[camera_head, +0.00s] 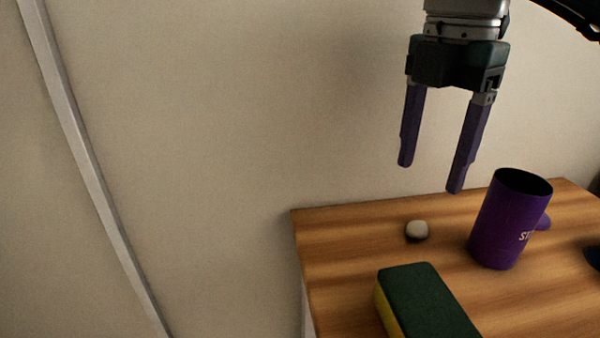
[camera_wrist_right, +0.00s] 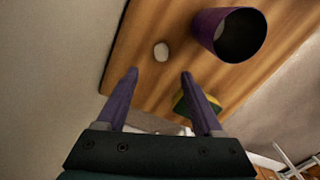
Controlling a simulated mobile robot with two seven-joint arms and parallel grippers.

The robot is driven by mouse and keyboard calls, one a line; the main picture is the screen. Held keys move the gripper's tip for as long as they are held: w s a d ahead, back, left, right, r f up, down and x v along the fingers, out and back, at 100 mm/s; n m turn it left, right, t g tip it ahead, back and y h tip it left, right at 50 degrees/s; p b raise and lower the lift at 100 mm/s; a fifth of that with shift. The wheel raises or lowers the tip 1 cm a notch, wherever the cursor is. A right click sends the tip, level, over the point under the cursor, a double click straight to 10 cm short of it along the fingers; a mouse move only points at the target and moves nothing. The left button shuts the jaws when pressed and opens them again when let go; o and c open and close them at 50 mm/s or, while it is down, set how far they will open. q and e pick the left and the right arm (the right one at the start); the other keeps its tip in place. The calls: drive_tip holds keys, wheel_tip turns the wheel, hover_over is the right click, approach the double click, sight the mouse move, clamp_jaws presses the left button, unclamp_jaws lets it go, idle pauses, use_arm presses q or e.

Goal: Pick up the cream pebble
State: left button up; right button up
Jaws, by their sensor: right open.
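The cream pebble (camera_head: 416,230) is a small rounded stone lying on the wooden table near its back left corner. It also shows in the right wrist view (camera_wrist_right: 161,52), ahead of the fingertips and between their lines. My right gripper (camera_head: 430,178) points down with its purple fingers apart and empty. It hangs above the table, higher than the pebble and clear of it. It also shows in the right wrist view (camera_wrist_right: 159,75). My left gripper is in neither view.
A purple mug (camera_head: 497,228) stands upright just right of the pebble. A green and yellow sponge (camera_head: 425,300) lies in front of the pebble. The wooden table (camera_head: 345,235) has bare room left of the pebble, and a pale wall rises behind. A dark object (camera_head: 593,256) is cut off at the right edge.

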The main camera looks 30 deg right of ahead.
sight(418, 224)
wheel_tip(418, 224, down, 3)
drive_tip(key=shift+s+r, duration=0.1)
drive_tip(key=f, duration=0.2)
drive_tip(key=f+b, duration=0.2)
drive_tip(key=f, duration=0.1)
drive_tip(key=shift+d+f, duration=0.3)
drive_tip(key=shift+f, duration=0.05)
drive_tip(key=shift+r, duration=0.1)
clamp_jaws()
